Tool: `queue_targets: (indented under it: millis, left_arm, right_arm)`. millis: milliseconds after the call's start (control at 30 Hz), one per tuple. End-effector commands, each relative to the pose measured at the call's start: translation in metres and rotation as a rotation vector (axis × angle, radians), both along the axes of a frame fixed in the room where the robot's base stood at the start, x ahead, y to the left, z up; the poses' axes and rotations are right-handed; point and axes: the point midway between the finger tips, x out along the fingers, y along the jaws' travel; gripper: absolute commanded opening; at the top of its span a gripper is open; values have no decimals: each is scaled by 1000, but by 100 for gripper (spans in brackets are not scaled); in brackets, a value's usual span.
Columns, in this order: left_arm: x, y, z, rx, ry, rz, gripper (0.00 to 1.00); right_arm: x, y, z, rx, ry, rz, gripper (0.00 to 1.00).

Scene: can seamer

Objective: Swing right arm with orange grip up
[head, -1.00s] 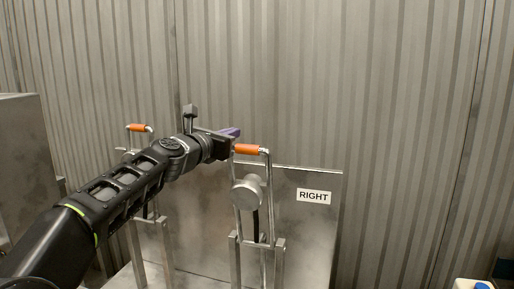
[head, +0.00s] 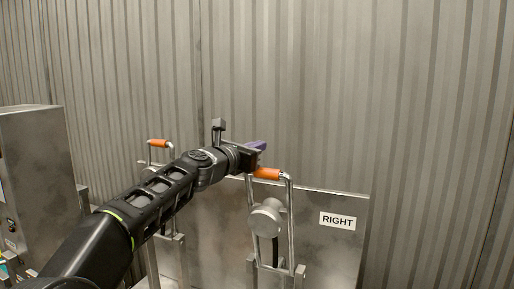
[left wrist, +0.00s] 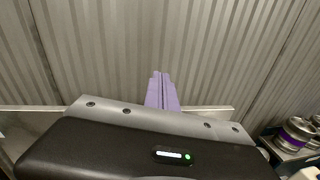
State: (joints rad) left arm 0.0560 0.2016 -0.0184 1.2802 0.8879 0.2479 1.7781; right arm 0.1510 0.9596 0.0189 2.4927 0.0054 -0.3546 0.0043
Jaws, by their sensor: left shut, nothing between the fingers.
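The right arm of the seamer (head: 287,225) stands upright in the head view, with its orange grip (head: 267,174) at the top and a round metal disc (head: 265,221) below it. A metal panel behind it bears a RIGHT label (head: 338,221). My left gripper (head: 256,146) is just behind and above the orange grip; contact between them cannot be told. In the left wrist view its purple fingers (left wrist: 161,91) are together, with nothing between them. My right gripper is not in view.
A grey metal cabinet (head: 40,165) stands at the left. A corrugated wall (head: 400,90) closes off the back. Metal kegs (left wrist: 297,132) stand at the right in the left wrist view. The space to the right of the panel looks clear.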

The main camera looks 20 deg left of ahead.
Motion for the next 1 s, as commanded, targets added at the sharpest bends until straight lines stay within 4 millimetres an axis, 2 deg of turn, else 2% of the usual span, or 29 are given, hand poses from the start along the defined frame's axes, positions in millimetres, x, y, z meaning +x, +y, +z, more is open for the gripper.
queue_targets:
  millis: [33,733,867,1000]
  left_arm:
    - [1,-3,-5,1,8,-6,0]
    - [1,-4,-6,1,10,-8,0]
    - [-6,-2,-6,1,8,-8,0]
    - [-25,1,-5,1,6,-6,0]
  right_arm:
    - [0,0,0,0,0,0,38]
    - [0,0,-1,0,-1,0,38]
    - [0,0,-4,1,-1,0,38]
    - [1,0,-9,2,-3,1,38]
